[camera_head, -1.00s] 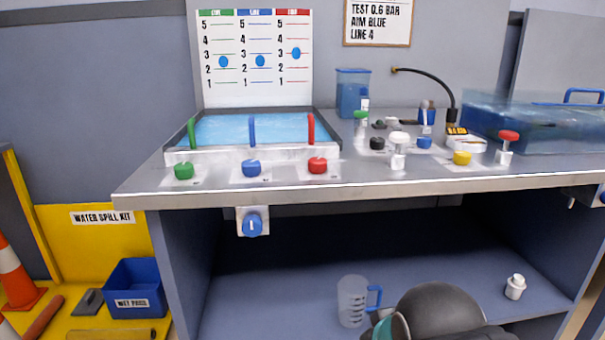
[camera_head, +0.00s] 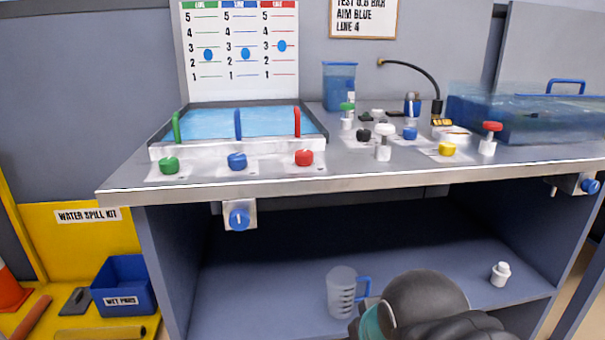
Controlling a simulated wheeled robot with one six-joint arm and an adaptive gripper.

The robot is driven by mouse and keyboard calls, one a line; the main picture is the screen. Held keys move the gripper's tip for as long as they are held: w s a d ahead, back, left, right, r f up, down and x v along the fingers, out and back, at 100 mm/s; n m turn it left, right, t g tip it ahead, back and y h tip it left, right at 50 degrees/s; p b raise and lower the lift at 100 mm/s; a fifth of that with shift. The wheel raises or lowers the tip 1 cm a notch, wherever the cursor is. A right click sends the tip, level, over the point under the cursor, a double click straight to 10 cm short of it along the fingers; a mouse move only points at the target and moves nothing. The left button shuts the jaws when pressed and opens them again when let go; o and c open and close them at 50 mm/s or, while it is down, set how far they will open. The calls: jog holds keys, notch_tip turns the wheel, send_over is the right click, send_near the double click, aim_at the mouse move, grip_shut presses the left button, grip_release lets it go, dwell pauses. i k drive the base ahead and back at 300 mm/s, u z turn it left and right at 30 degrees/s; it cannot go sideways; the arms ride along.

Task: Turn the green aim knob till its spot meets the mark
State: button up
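The green aim knob (camera_head: 169,165) sits at the left on the front of the bench top, below the green spout (camera_head: 176,127) of the water tray. On the white board, a blue dot (camera_head: 208,55) in the green column sits between 2 and 3. My arm shows as a dark rounded link at the bottom right, well below and to the right of the knob. My gripper's fingers are not in view.
A blue knob (camera_head: 237,161) and a red knob (camera_head: 304,158) stand to the right of the green one. A blue dial (camera_head: 239,218) juts from the bench front (camera_head: 300,187). A measuring jug (camera_head: 341,291) and a white bottle (camera_head: 501,273) stand on the lower shelf.

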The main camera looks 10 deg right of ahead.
aim_at(170, 165)
jog(key=u, duration=1.2)
jog(key=k, duration=0.25)
jog(key=z, duration=0.45)
